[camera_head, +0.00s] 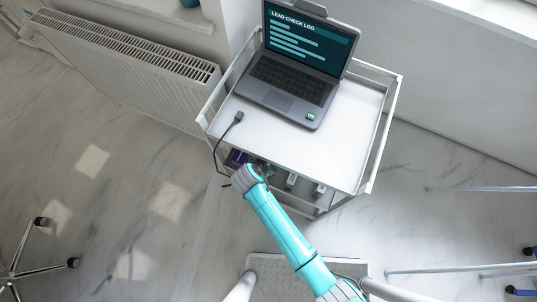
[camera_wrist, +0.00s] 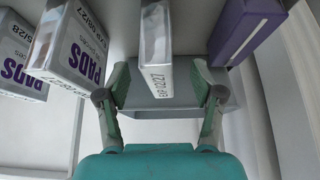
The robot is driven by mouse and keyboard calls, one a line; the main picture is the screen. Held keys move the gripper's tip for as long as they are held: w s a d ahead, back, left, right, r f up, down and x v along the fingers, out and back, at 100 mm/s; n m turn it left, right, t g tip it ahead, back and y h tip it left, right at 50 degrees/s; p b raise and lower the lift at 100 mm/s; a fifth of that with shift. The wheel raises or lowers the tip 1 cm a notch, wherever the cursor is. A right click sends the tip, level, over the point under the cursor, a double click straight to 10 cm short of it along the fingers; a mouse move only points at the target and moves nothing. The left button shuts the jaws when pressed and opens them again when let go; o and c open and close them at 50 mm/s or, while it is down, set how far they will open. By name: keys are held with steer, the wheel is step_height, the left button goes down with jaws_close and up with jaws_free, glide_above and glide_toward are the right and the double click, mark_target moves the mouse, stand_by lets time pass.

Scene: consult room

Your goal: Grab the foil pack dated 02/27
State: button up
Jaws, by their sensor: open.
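The foil pack (camera_wrist: 156,35), silvery with a white end face printed 02/27, stands in the middle of the wrist view. My gripper (camera_wrist: 160,82) is open, with one finger on each side of the pack's near end. A gap shows on both sides, so the pack is not clamped. In the head view my gripper (camera_head: 246,178) is at the near side of the trolley (camera_head: 345,160), below its top; the foil pack cannot be made out clearly there.
White and purple PADS boxes (camera_wrist: 70,45) stand close on the left. A purple box (camera_wrist: 245,30) stands close on the right. A grey box-like shape (camera_wrist: 180,101) lies behind the fingers. A laptop (camera_head: 295,75) and a cable plug (camera_head: 238,117) are on the trolley top.

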steer(key=shift+x, duration=2.6)
steer(key=shift+w+d+r, duration=0.1)
steer(key=shift+w, duration=0.1)
jaws_close()
